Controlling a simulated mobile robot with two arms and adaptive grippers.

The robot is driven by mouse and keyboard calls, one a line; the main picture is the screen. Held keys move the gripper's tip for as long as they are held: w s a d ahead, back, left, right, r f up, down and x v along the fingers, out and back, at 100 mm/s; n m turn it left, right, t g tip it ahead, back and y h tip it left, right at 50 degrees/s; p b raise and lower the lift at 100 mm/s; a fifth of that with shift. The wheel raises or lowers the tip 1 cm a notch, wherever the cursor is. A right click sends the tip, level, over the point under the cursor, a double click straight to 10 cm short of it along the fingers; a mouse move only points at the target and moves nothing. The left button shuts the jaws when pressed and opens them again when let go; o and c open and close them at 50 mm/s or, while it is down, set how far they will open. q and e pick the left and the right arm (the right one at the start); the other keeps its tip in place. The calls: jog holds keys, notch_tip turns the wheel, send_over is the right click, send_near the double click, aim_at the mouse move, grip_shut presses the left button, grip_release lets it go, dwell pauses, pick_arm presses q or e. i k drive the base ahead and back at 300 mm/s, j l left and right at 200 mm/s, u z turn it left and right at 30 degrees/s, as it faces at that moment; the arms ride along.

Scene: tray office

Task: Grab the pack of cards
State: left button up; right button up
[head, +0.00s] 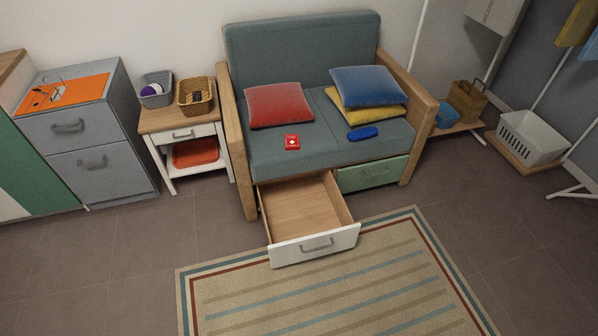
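A small red pack of cards (292,142) with a white mark lies flat on the seat of the grey-green sofa (262,162), left of the middle. It is in front of the red cushion (278,105) and apart from it. Neither of my grippers is in the head view.
An open, empty drawer (318,245) juts out from under the sofa below the pack; a green drawer (373,174) beside it is closed. A blue case (363,133) lies right of the pack. A side table (160,123) stands left. A striped rug (335,290) covers the floor in front.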

aim_at(292, 141)
jog(key=i+j, duration=0.25)
jog(key=j, duration=0.15)
jog(key=i+j+z, duration=0.1)
jog(key=i+j, duration=0.45)
jog(key=j, duration=0.25)
jog(key=z, duration=0.05)
